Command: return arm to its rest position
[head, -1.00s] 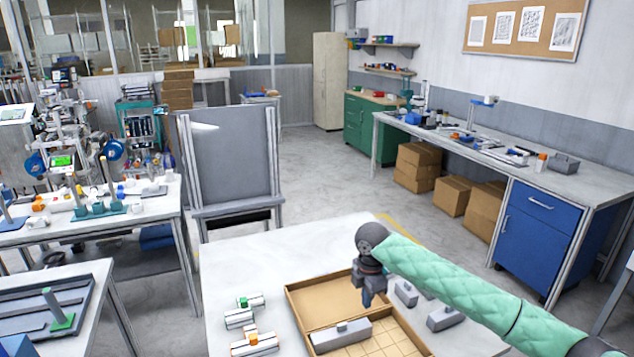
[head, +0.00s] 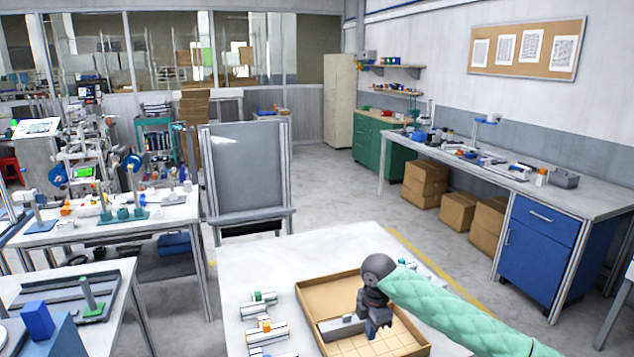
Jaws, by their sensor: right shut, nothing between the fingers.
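My right arm, in a green quilted sleeve, comes in from the lower right. Its gripper (head: 376,328) points down over the cardboard tray (head: 318,284) on the white table, shut and empty. I cannot tell how high the gripper is above the tray. My left gripper is not in view.
Several white cylinders with green or orange bands (head: 262,306) lie on the white table (head: 244,265) left of the tray. A grey panel stand (head: 246,172) stands behind it. A blue cabinet (head: 534,252) is at right. Open floor (head: 350,190) lies between.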

